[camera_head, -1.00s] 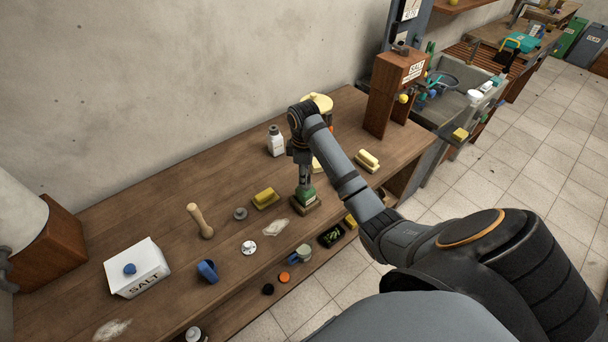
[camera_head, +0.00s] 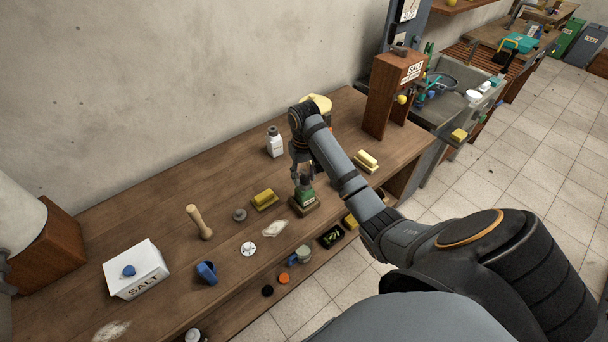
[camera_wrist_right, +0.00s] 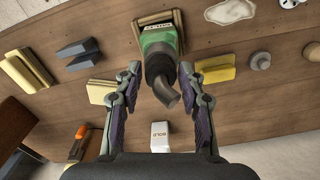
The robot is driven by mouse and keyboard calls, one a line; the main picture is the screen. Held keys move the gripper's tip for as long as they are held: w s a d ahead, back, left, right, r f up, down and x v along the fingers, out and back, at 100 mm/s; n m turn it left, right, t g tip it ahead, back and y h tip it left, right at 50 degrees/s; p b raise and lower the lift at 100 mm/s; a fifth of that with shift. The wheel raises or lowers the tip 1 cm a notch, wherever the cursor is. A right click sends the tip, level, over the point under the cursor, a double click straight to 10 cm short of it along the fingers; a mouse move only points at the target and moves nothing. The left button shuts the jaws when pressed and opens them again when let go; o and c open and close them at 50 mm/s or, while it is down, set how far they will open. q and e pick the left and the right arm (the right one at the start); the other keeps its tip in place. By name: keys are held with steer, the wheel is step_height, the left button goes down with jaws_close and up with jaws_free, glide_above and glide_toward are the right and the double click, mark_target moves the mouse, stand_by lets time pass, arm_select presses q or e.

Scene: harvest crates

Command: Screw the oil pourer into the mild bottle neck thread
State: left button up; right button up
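The green mild bottle (camera_head: 306,197) stands upright in a square wooden holder (camera_head: 304,209) near the table's front edge. In the wrist view the bottle (camera_wrist_right: 158,42) is seen from above, with the grey oil pourer (camera_wrist_right: 166,88) at its neck and the bent spout pointing towards my palm. I cannot tell how deep the pourer sits in the thread. My right gripper (camera_wrist_right: 160,70) is open, one finger on each side of the pourer, with visible gaps. In the head view the right gripper (camera_head: 303,172) is above the bottle. My left gripper is not in view.
A white bottle (camera_head: 275,145) stands behind to the left. Yellow blocks (camera_head: 265,199) (camera_head: 367,161) lie on both sides. A salt box (camera_head: 136,270), a wooden pestle (camera_head: 199,222) and a blue cup (camera_head: 206,271) are further left. A wooden salt stand (camera_head: 390,100) is at the right.

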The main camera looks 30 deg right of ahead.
steer(key=n, duration=0.6)
steer(key=shift+a, duration=0.15)
steer(key=n, duration=0.6)
steer(key=shift+a, duration=0.1)
steer(key=c, duration=0.6)
steer(key=m, duration=1.2)
steer(key=shift+d, duration=0.25)
steer(key=o, duration=0.6)
